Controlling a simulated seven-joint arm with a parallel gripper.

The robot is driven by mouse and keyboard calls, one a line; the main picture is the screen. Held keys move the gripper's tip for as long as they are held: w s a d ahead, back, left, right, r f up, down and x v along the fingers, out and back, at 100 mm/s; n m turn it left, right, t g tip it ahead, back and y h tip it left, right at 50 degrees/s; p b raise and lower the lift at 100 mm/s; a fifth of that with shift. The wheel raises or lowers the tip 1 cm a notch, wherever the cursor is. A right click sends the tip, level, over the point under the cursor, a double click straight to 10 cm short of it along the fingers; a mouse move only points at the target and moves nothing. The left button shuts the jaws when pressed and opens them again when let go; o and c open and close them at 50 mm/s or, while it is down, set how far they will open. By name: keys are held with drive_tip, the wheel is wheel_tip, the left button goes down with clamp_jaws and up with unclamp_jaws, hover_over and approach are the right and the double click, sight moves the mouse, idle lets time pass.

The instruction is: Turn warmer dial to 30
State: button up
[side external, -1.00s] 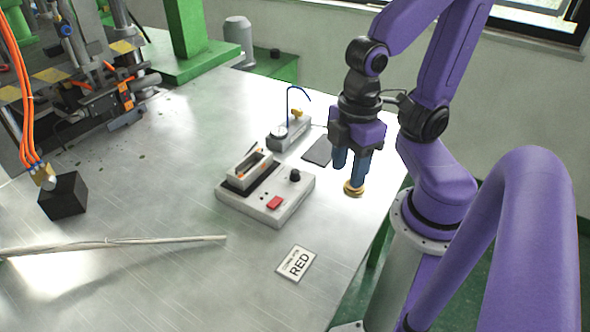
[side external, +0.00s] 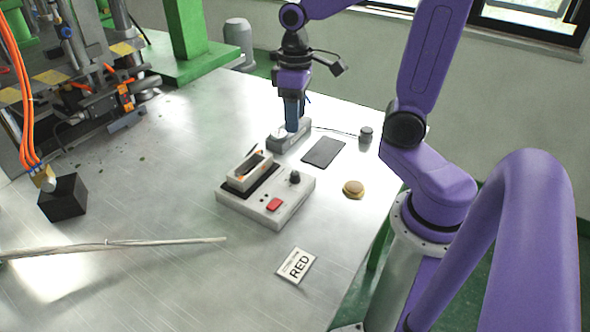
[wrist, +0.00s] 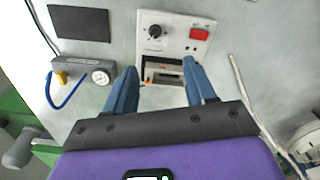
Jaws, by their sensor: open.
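In the side view my gripper (side external: 291,129) is behind the warmer, over the gauge unit, apart from the dial.
The gauge unit (wrist: 81,73) with a blue tube and yellow valve stands beside the warmer. The front table is mostly clear.

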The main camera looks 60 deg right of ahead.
sight(295, 173)
drive_tip(key=shift+m, duration=0.3)
drive_tip(key=f, duration=1.1)
drive_tip(key=d+f, duration=0.1)
drive_tip(key=f, duration=0.5)
drive_tip(key=shift+w+f, duration=0.15)
drive_tip(key=shift+w, duration=0.2)
clamp_jaws()
